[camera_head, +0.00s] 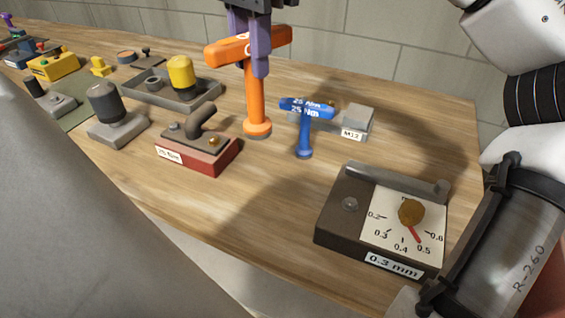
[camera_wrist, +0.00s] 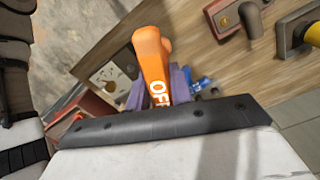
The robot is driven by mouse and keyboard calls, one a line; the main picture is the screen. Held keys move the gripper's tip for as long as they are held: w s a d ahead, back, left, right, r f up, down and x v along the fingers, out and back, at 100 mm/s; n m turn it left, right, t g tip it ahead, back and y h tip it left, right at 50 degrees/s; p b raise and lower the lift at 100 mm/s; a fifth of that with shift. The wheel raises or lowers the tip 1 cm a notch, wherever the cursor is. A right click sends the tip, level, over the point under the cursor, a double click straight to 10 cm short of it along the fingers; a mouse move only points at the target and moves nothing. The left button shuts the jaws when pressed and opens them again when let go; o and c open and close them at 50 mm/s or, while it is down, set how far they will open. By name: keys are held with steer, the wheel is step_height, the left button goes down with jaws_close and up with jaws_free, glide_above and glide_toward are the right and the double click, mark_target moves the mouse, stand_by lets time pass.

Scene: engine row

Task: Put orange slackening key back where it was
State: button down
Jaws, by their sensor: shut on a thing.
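The orange slackening key (camera_head: 254,100) is a T-shaped tool, upright, with a crossbar handle and a round foot. My gripper (camera_head: 260,58) has purple fingers and is shut on its crossbar from above. In the head view the key's foot appears at or just above the bench top; I cannot tell if it touches. In the wrist view the orange handle (camera_wrist: 153,65) shows the letters "OF", with the rest hidden by the gripper's edge. A blue T-key (camera_head: 306,125) marked "25 Nm" stands upright just right of the orange key.
A red-based block with a bent pipe (camera_head: 198,150) is at left. A dial box marked 0.3 mm (camera_head: 345,236) is front right. A grey tray (camera_head: 205,95) holds a yellow-capped part. Bare wood (camera_head: 250,210) lies in front.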

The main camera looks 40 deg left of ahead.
mark_target(257, 104)
steer(key=shift+w+f, duration=0.1)
steer(key=shift+w, duration=0.1)
steer(key=shift+f+b, duration=0.35)
steer(key=shift+b, duration=0.15)
step_height(257, 104, down, 19)
steer(key=b, duration=0.5)
steer(key=c, duration=1.3)
jaws_free()
steer(key=shift+o, duration=0.2)
step_height(257, 104, up, 12)
